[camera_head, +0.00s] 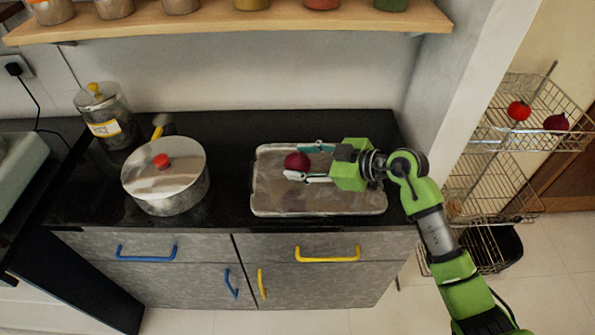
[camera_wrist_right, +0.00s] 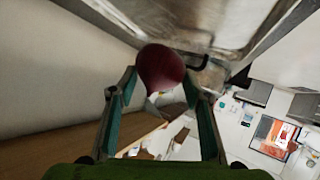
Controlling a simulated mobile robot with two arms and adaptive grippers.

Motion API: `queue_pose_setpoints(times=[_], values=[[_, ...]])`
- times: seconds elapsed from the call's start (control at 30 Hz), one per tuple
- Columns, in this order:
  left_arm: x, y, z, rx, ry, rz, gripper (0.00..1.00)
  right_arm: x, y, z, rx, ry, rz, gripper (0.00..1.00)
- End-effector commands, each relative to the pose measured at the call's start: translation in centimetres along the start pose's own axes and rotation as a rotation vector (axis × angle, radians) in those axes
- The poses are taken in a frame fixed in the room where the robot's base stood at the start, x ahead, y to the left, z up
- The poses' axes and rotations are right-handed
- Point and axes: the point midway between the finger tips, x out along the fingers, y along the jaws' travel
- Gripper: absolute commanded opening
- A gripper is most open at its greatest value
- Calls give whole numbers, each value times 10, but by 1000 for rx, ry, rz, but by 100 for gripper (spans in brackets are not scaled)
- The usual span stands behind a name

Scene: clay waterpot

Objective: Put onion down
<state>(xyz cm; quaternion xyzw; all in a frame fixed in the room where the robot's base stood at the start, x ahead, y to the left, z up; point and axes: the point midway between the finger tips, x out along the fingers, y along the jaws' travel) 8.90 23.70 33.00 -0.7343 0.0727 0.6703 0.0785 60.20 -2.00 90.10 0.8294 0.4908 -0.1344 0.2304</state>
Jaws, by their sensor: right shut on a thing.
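A dark red onion (camera_head: 297,161) is between the fingertips of my right gripper (camera_head: 303,162), which is shut on it. It is over the metal tray (camera_head: 320,207) on the black counter. I cannot tell whether the onion touches the tray. In the right wrist view the onion (camera_wrist_right: 160,68) shows between the two finger ends of the gripper (camera_wrist_right: 158,84), with the grey metal surface above it. My left gripper is not in view.
A lidded pot (camera_head: 165,177) and a glass jar (camera_head: 104,118) stand left of the tray on the counter (camera_head: 229,140). A shelf (camera_head: 240,20) with jars hangs above. At the right, a wire rack (camera_head: 500,140) holds a tomato (camera_head: 519,110) and another onion (camera_head: 556,122).

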Motion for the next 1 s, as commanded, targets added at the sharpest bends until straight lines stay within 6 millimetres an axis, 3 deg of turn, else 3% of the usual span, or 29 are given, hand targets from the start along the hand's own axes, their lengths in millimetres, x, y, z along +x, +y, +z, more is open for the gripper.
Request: queue_pose_setpoints(times=[0.27, 0.4, 0.87, 0.9, 0.93, 1.0], values=[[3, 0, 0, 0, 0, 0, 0, 26, -1, 11, 1, 2, 0, 21], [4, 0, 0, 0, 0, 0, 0, 34, -7, 31, 3, 0, 1, 21], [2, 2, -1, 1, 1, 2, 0, 38, -9, 38, 0, 2, 1, 21], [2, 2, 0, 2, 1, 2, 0, 38, -9, 38, 0, 1, 1, 52], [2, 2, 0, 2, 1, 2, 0, 38, -9, 39, -1, 1, 1, 60], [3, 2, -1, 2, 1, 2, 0, 38, -9, 39, 0, 1, 1, 61]])
